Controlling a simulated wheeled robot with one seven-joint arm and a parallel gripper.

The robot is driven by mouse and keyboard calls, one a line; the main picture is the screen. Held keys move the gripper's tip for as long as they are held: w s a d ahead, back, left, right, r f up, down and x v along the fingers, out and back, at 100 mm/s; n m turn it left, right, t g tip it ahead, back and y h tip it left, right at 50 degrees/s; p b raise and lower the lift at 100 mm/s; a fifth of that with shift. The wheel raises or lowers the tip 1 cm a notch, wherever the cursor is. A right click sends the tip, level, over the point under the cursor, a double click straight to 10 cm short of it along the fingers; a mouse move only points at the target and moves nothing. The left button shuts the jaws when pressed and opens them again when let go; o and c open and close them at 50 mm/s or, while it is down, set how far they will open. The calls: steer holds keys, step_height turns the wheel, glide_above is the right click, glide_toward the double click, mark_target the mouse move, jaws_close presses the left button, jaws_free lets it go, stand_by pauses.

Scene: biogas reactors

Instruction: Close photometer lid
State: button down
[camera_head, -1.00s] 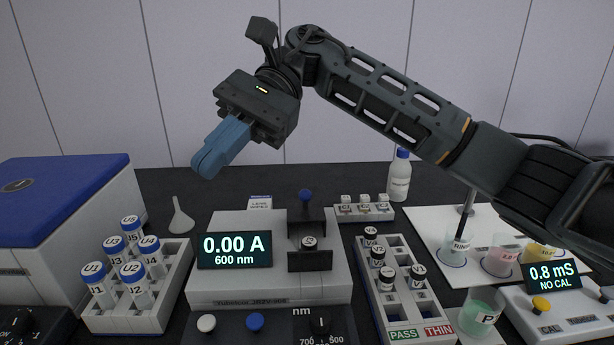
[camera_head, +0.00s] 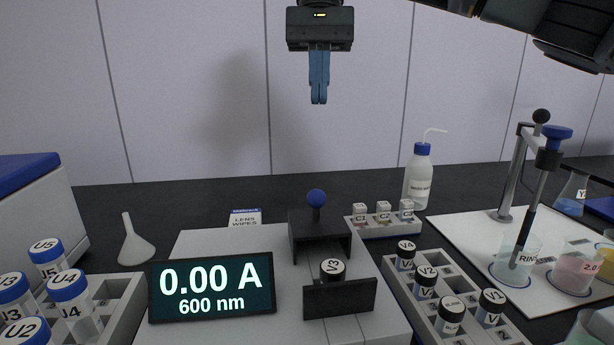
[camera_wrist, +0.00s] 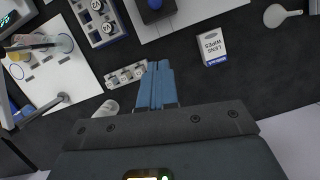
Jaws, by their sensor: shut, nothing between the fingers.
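The photometer (camera_head: 215,258) is a pale box with a screen (camera_head: 211,288) reading 0.00 A, 600 nm. Its dark lid (camera_head: 320,226) with a blue ball knob (camera_head: 316,198) stands behind the sample well. A vial marked V3 (camera_head: 332,270) sits in the well, its black cap uncovered, behind a dark front plate (camera_head: 340,298). My gripper (camera_head: 319,102) is shut and empty, pointing down, high above and behind the lid. In the wrist view the blue fingers (camera_wrist: 157,66) are together, and the knob (camera_wrist: 155,4) shows at the top edge.
A vial rack (camera_head: 452,305) stands right of the photometer, with a small cuvette rack (camera_head: 385,228) behind it. A wash bottle (camera_head: 419,178), a lens wipes box (camera_head: 245,218) and a funnel (camera_head: 134,243) stand nearby. A probe stand (camera_head: 514,180) is at the right.

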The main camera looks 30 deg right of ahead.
steer(key=s+a+f+b, duration=0.1)
steer(key=s+f, duration=0.2)
steer(key=f, duration=0.2)
steer(key=s+a+f+b, duration=0.1)
steer(key=s+a+f, duration=0.1)
steer(key=f, duration=0.3)
steer(key=shift+s+a, duration=0.25)
steer(key=shift+s, duration=0.3)
steer(key=s, duration=0.2)
steer(key=s+a, duration=0.1)
steer(key=s, duration=0.2)
steer(key=s+a+b, duration=0.1)
steer(key=s, duration=0.2)
steer(key=shift+a+f, duration=0.15)
steer(key=shift+a, duration=0.1)
steer(key=p+v, duration=0.1)
steer(key=v, duration=0.7)
steer(key=shift+w, duration=0.15)
